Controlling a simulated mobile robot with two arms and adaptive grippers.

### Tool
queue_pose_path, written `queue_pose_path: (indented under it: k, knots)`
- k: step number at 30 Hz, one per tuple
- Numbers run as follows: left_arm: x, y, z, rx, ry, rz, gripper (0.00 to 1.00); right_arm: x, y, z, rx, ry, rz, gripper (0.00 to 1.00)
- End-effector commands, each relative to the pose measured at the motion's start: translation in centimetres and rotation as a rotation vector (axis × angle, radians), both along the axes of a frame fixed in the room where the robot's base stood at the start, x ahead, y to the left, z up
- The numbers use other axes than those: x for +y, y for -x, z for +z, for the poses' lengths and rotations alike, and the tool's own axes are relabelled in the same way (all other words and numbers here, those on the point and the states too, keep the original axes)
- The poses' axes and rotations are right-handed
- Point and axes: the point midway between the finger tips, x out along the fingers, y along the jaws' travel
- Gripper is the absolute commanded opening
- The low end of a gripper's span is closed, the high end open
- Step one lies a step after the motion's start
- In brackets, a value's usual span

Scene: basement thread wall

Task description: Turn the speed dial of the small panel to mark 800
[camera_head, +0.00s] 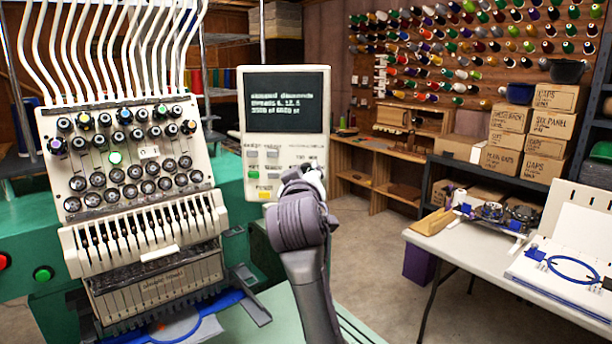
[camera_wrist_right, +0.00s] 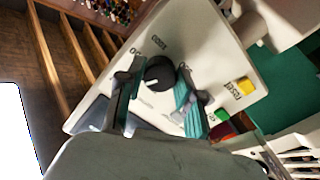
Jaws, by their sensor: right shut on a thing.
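The small panel (camera_head: 285,120) is a pale upright box with a dark screen and several buttons, beside the embroidery machine. Its speed dial (camera_wrist_right: 159,72) is a round black knob in the right wrist view; in the head view it is hidden behind my right gripper. My right gripper (camera_head: 308,182) is at the panel's lower right. In the right wrist view its two fingers (camera_wrist_right: 157,84) stand on either side of the dial, shut on it. Marks are printed around the dial, but I cannot read them surely or tell the dial's setting. My left gripper is not in view.
A white table (camera_head: 480,262) with hoops stands at right. Bare floor lies between.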

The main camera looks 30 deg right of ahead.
Motion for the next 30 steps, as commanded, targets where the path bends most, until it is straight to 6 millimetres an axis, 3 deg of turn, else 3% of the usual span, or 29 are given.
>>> queue_pose_path:
  k: [11,12,16,26,30]
  knots:
    - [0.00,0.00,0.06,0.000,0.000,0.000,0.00,0.00,0.11,0.73,-0.020,0.004,0.000,0.01]
    - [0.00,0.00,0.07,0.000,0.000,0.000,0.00,0.00,0.11,0.73,-0.020,0.004,0.000,0.37]
    - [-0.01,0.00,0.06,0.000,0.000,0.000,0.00,0.00,0.10,0.62,-0.016,0.002,0.001,0.59]
    - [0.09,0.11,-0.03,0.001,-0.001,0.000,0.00,0.09,0.11,0.27,-0.009,0.000,0.001,0.61]
    - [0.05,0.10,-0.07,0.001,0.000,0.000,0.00,0.89,1.02,0.20,-0.009,-0.002,0.003,0.61]
